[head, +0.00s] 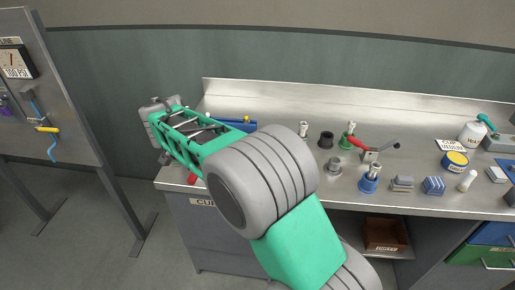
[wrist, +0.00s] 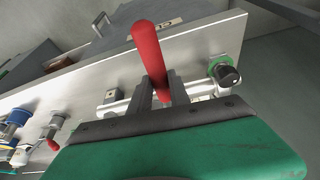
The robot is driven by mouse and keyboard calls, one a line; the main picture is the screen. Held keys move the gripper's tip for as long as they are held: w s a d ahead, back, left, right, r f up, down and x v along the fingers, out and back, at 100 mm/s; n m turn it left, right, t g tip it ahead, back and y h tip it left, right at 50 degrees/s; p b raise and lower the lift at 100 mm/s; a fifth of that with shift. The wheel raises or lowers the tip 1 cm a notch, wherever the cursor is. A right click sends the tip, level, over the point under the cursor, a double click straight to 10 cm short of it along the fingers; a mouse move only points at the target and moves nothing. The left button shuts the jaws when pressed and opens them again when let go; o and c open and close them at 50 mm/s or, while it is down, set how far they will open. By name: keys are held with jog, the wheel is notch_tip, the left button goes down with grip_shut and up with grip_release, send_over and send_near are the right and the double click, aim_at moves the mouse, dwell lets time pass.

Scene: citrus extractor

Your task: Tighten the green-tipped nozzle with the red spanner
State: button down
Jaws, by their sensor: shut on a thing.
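The red spanner's handle (wrist: 147,48) rises between the two dark fingers of my gripper (wrist: 160,84) in the wrist view, and the gripper is shut on it. A bit of red (head: 192,179) shows at the bench's left front edge in the head view, probably the same handle. The spanner's jaw end is hidden or unclear. A dark-capped fitting with a green ring (wrist: 217,63) stands to the right of the fingers, apart from the handle; I cannot tell whether it is the nozzle. A green-marked fitting (head: 347,136) also stands on the bench in the head view.
The steel bench (head: 430,200) runs to the right with a toggle clamp (head: 372,146), a blue-based fitting (head: 369,180), a black cup (head: 326,139) and small blocks. A gauge panel (head: 50,90) stands at left. My arm hides part of the bench's left end.

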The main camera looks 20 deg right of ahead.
jog(key=shift+s+d, duration=0.1)
jog(key=shift+r+p, duration=2.65)
jog(key=shift+r, duration=0.9)
